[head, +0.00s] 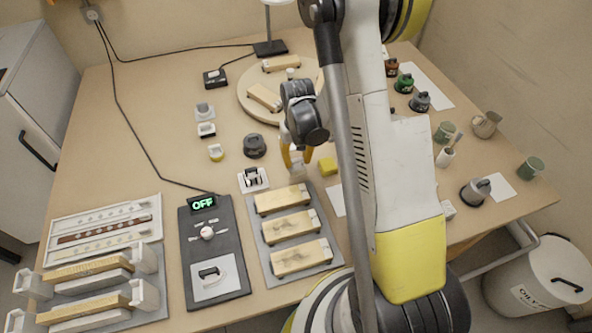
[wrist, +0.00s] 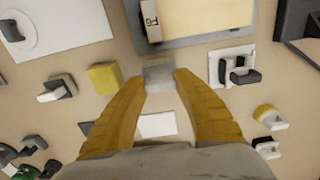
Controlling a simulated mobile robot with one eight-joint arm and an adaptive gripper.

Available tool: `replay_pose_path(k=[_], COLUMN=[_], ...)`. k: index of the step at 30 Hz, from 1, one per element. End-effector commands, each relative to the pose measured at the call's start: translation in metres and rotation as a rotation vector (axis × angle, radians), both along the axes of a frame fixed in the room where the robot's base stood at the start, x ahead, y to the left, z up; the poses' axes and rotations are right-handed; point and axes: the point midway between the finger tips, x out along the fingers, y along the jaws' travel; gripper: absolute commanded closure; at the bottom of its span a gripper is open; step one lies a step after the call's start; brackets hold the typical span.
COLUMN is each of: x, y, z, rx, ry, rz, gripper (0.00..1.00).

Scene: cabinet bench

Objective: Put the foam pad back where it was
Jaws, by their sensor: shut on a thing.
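My gripper (head: 297,161) reaches down over the middle of the bench, just behind the tray of wooden blocks. In the wrist view its two yellow fingers (wrist: 160,80) are closed on a small light grey block (wrist: 158,77), which looks like the foam pad. The block sits at the fingertips. I cannot tell whether it touches the bench. A yellow block (head: 327,166) lies on the bench right of the gripper; it also shows left of the fingers in the wrist view (wrist: 104,78). A white rectangle (wrist: 157,125) lies on the bench between the fingers.
The grey tray (head: 268,255) with wooden blocks is in front of the gripper. A black and white switch (head: 253,179) and a dark round knob (head: 254,146) stand to the left. A round wooden board (head: 310,72) is behind. My arm hides part of the bench on the right.

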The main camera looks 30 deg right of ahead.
Motion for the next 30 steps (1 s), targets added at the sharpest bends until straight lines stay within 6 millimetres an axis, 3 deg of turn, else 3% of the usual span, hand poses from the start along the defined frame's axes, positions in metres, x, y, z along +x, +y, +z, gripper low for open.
replay_pose_path(k=[4,11,22,23,24,25,30], x=[0.003,0.003,0.002,0.002,0.002,0.002,0.002], y=[0.002,0.002,0.002,0.002,0.002,0.002,0.002], z=[-0.009,-0.042,-0.045,-0.045,-0.044,-0.044,-0.044], rx=[0.0,0.0,0.0,0.0,0.0,0.0,0.0], ry=[0.0,0.0,0.0,0.0,0.0,0.0,0.0], rz=[0.0,0.0,0.0,0.0,0.0,0.0,0.0], gripper=[0.97,0.97,0.97,0.62,0.49,0.45,0.45])
